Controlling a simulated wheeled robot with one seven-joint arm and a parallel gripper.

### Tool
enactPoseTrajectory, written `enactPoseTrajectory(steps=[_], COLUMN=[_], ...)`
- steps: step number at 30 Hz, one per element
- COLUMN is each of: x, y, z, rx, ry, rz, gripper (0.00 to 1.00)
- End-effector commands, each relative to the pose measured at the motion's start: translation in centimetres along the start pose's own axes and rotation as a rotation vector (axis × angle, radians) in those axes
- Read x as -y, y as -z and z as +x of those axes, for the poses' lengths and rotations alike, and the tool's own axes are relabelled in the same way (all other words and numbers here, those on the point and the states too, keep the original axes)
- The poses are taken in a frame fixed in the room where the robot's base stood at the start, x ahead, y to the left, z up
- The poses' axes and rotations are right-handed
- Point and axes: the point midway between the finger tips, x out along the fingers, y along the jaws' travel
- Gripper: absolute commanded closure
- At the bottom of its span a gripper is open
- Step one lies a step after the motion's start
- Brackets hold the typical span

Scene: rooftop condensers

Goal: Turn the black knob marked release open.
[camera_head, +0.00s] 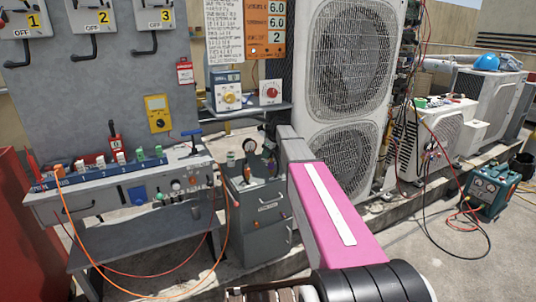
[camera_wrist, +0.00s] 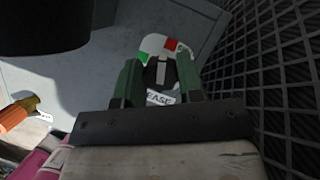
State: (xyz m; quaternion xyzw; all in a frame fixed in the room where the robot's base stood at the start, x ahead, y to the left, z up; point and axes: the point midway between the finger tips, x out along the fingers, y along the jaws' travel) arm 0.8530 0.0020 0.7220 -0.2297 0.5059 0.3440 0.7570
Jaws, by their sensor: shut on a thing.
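In the wrist view, the black knob (camera_wrist: 160,74) sits on a round white dial plate (camera_wrist: 153,44) with a green mark on the left and a red mark on the right. A label below it, partly covered, reads "EASE" (camera_wrist: 160,99). My gripper (camera_wrist: 158,68) has one green finger on each side of the knob and is shut on it. The knob's bar looks roughly upright in the picture. In the head view, my pink arm reaches toward the grey cabinet (camera_head: 262,212); the knob and my fingers are not clearly visible there.
A tall condenser (camera_head: 345,70) rises close behind and right of my arm. A bench with switches (camera_head: 125,180) stands left, with an orange cable hanging. Open floor lies at lower right, crossed by hoses.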

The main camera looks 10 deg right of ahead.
Motion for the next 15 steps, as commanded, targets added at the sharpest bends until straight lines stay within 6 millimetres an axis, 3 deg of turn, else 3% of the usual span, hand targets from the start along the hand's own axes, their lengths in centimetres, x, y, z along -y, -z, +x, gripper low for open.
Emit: enactPoseTrajectory(steps=[15], x=[0.09], y=[-0.02], z=[-0.03], rx=[0.000], ry=[-0.127], rz=[-0.307], gripper=[0.89])
